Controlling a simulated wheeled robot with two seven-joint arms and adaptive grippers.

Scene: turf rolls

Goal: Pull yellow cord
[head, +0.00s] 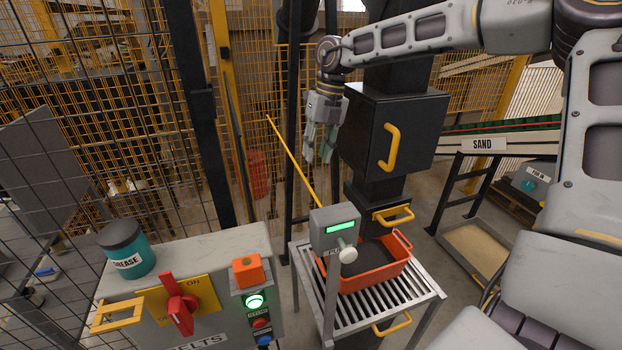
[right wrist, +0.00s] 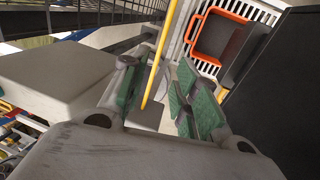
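The yellow cord (head: 292,158) is a thin, straight line in the head view. It slants from an upper-left end down to behind the small grey box with a green display (head: 335,230). My right gripper (head: 319,158) hangs fingers-down just right of the cord. In the right wrist view, the gripper's green-padded fingers (right wrist: 160,98) are apart. The cord (right wrist: 157,60) shows in the gap between them, with its end near the palm. I see no finger closed on it. My left gripper is not in view.
An orange bin (head: 376,277) with dark contents sits on a roller stand (head: 428,288). A black cabinet (head: 358,132) with yellow handles stands close right of the gripper. A grey control panel (head: 215,262) with a red switch and a grease jar (head: 127,248) is front left. Mesh fencing stands behind.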

